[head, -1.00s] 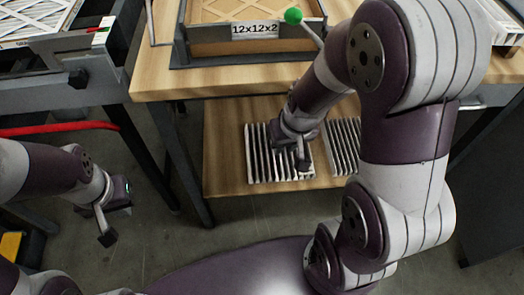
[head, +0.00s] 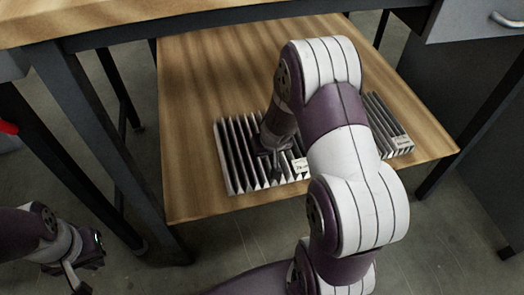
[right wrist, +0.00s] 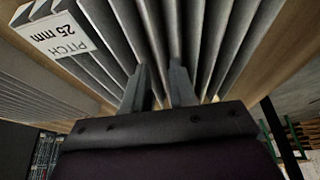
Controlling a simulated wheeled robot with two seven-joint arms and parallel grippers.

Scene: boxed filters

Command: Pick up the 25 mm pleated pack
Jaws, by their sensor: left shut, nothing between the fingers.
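A pleated pack (head: 238,150) with grey-white folds lies on the lower wooden shelf, left of a second pleated pack (head: 388,125). In the right wrist view the pack (right wrist: 95,70) at my fingers carries a white label reading 25 mm pitch, seen upside down. My right gripper (head: 275,170) is down at the left pack, beside its label. In the right wrist view its fingers (right wrist: 158,80) stand apart at the pleats, with a fold between them; their tips are partly hidden. My left gripper (head: 80,275) is shut and empty at the lower left, away from the packs.
The shelf (head: 200,70) has bare room behind the packs. The workbench top (head: 100,18) overhangs it at the back, with dark legs (head: 85,150) at the left. A grey drawer cabinet (head: 480,70) stands at the right. My right arm covers part of the space between the packs.

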